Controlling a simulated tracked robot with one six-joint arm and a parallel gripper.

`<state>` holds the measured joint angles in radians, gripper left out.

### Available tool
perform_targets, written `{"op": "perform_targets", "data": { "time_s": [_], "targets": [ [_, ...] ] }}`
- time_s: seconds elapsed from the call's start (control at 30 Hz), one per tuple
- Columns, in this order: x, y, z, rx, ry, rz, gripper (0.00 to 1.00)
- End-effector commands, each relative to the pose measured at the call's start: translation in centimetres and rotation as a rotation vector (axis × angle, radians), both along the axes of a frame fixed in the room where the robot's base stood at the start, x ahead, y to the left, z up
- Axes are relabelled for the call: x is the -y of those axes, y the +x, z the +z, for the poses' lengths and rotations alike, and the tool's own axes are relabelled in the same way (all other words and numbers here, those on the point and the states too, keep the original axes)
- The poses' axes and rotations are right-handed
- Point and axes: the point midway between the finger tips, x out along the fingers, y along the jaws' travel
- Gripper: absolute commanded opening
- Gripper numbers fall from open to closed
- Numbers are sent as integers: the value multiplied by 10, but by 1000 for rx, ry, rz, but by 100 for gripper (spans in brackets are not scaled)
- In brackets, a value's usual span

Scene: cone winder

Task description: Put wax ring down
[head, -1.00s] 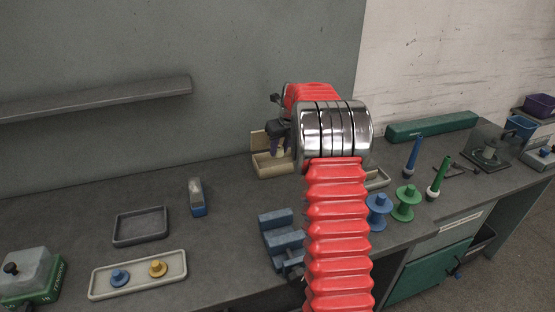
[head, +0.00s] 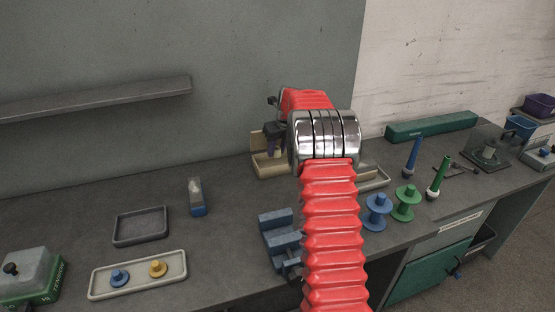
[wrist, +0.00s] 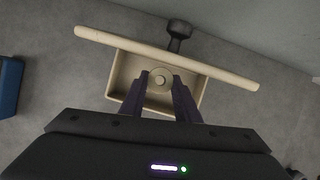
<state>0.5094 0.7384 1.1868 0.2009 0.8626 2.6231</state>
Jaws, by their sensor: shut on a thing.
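In the wrist view, my gripper (wrist: 160,82) is shut on a small pale round piece, the wax ring (wrist: 159,76), with a round centre showing. It is over the inside of a beige open tray (wrist: 118,92) that has a long bar along one edge. I cannot tell whether the ring touches the tray's floor. In the head view, my gripper (head: 273,145) is at the beige tray (head: 259,145) near the back wall, partly hidden by my wrist. The ring is too small to make out there.
A blue block fixture (head: 280,237) stands in front of the tray. Blue (head: 377,212) and green (head: 405,203) spools stand to the right. A pale tray (head: 130,282) with two small knobbed pieces and an empty dark tray (head: 140,226) lie to the left.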

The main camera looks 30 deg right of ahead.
Motion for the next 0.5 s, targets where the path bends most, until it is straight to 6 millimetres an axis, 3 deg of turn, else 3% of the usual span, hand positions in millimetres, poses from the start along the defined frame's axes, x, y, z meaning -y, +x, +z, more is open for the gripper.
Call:
{"op": "perform_targets", "data": {
  "time_s": [0.33,0.5],
  "targets": [
    [0,0,-43,-2,0,0,4],
    [1,4,-49,0,0,0,4]
  ]
}}
